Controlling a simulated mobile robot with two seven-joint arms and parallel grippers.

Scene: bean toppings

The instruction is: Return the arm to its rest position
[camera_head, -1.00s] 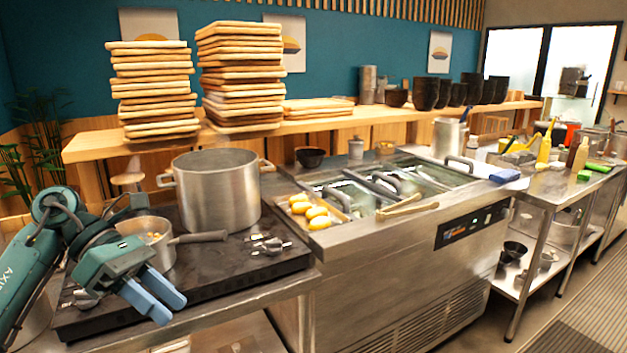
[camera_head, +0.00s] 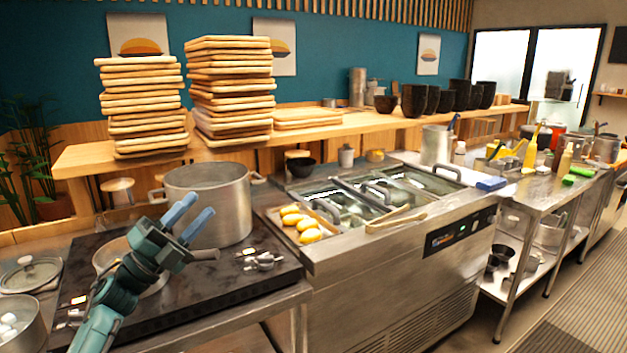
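My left gripper (camera_head: 188,221) shows at the lower left of the head view, its two blue fingers apart with nothing between them. It points up and to the right, in front of the large steel pot (camera_head: 225,197) on the black stove (camera_head: 222,284). My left arm comes up from the bottom edge and covers much of the small saucepan (camera_head: 106,256). Whether the fingers touch the large pot I cannot tell. My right gripper and arm are out of view.
A steel counter with sunken bins (camera_head: 345,257) stands right of the stove, with a tray of yellow buns (camera_head: 309,236) and tongs (camera_head: 396,222). Stacked wooden boards (camera_head: 233,90) stand on the shelf behind. A lidded pot (camera_head: 28,274) and another pot (camera_head: 16,325) are at far left.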

